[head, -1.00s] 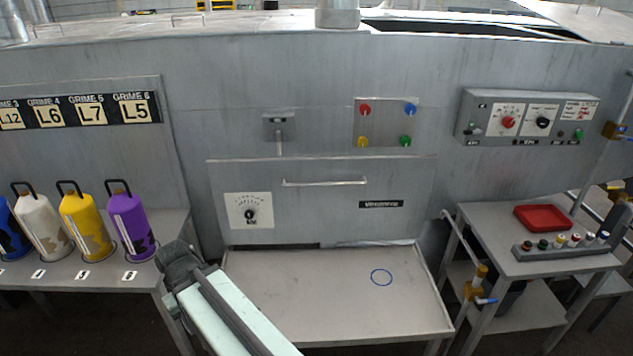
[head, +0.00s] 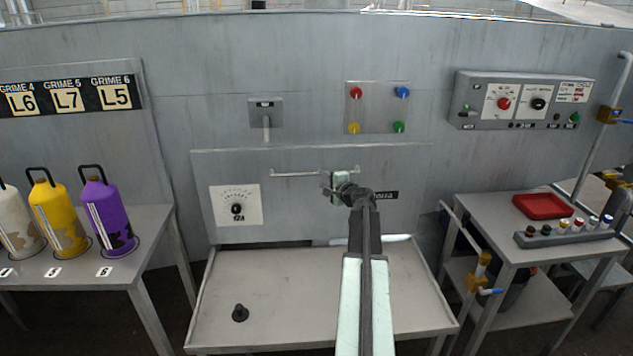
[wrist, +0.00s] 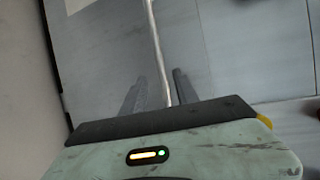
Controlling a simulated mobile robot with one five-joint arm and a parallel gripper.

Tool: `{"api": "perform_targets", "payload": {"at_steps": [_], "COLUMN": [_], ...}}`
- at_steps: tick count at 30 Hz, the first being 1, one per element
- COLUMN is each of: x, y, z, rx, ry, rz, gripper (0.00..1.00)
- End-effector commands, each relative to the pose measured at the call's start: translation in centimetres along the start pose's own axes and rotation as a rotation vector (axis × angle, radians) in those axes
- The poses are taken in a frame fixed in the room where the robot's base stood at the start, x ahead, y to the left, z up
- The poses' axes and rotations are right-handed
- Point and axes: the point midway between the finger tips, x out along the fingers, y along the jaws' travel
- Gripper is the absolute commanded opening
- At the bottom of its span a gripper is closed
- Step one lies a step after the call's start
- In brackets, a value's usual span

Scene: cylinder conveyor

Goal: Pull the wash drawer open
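The wash drawer's grey front (head: 290,210) is in the wall panel above the steel table in the head view, and it looks closed. Its thin horizontal bar handle (head: 295,174) crosses the upper part of the front. My gripper (head: 335,184) is at the right end of the handle. In the wrist view, the handle (wrist: 156,45) runs between the two dark fingers of my gripper (wrist: 158,93). The fingers are apart, with gaps on both sides of the bar. My arm hides part of the label at the right of the drawer front.
A steel table (head: 290,290) below holds a small black knob-like piece (head: 240,313). A dial plate (head: 235,205) is left of the handle. Purple (head: 105,215) and yellow (head: 60,220) canisters stand at left. A red tray (head: 542,206) is on the right table.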

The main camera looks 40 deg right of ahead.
Motion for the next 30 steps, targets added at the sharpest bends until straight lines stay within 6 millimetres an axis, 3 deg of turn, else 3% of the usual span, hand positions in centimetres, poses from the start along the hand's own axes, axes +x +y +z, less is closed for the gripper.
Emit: {"api": "perform_targets", "payload": {"at_steps": [8, 20, 28, 30], "x": [0.8, 7.5, 7.8, 7.8], "y": [-0.1, -0.1, -0.2, -0.2], "z": [-0.5, -0.4, -0.2, -0.2], "rx": [0.008, 0.007, 0.006, 0.006], "ry": [0.007, 0.004, 0.004, 0.004], "rz": [-0.006, -0.006, -0.005, -0.005], "gripper": [0.36, 0.36, 0.36, 0.19]}}
